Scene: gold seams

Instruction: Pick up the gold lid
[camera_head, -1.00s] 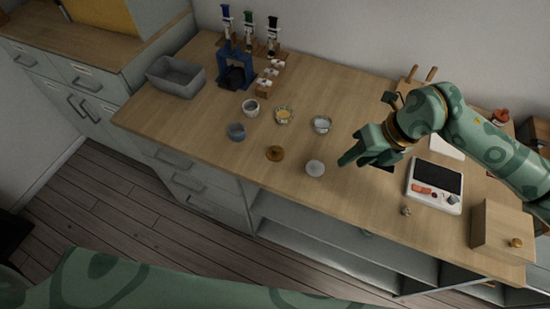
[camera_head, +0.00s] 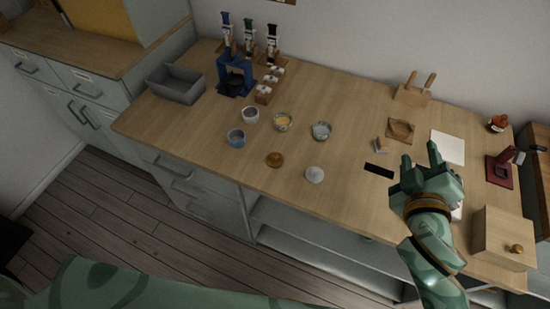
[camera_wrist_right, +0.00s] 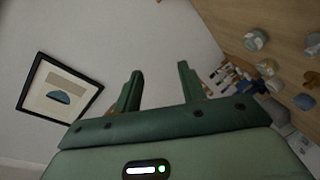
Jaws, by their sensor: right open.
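The gold lid (camera_head: 274,160) lies on the wooden counter near its front edge, in the head view. It is a small round gold-brown piece, left of a pale round piece (camera_head: 314,174). My right gripper (camera_head: 420,157) is above the right part of the counter, well to the right of the lid. Its fingers are apart and nothing is between them; they also show in the right wrist view (camera_wrist_right: 160,72), against the wall. My left gripper is not in view.
Several small bowls, one a blue cup (camera_head: 235,136), stand behind the lid. A blue stand (camera_head: 233,84) and a grey bin (camera_head: 176,84) are farther left. A wooden box (camera_head: 502,240) is at right. A dark strip (camera_head: 379,170) lies left of my gripper.

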